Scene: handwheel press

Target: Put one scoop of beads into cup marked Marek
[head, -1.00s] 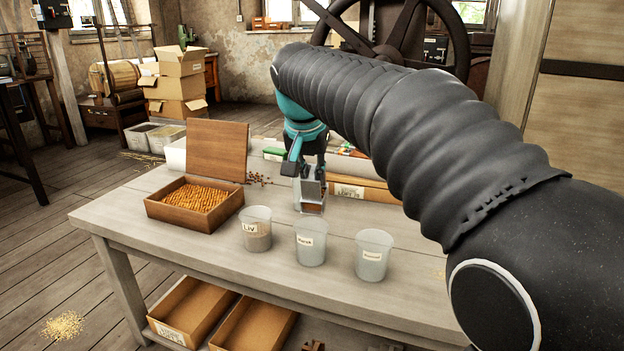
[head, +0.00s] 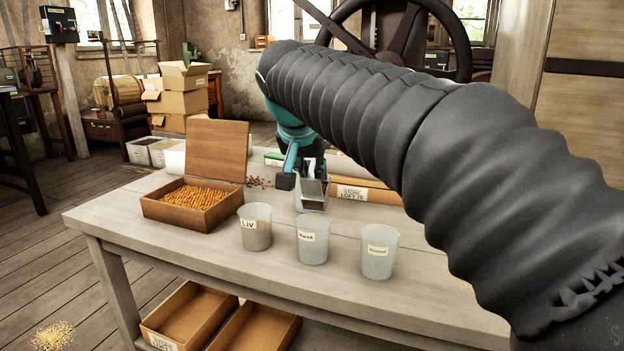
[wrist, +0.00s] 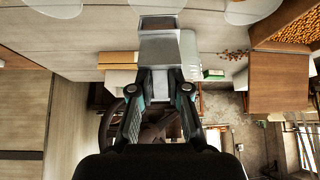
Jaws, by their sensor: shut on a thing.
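My gripper (head: 304,168) is shut on a grey metal scoop (head: 313,192), also seen in the wrist view (wrist: 168,48). The scoop is above the table, behind the cup marked Marek (head: 312,243). I cannot tell whether it holds beads. The Marek cup is clear, upright and looks empty. The cup marked Liv (head: 256,232) stands left of it with beige contents. A third cup (head: 378,255), its label too small to read, stands to the right and looks empty. An open wooden box (head: 178,217) of orange beads (head: 200,196) is at the left.
The box's raised lid (head: 217,150) stands at its back. Small dark red pieces (head: 258,182) lie on the table (head: 200,250) beside it. A labelled carton (head: 365,192) lies behind the scoop, to the right. The table front is clear.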

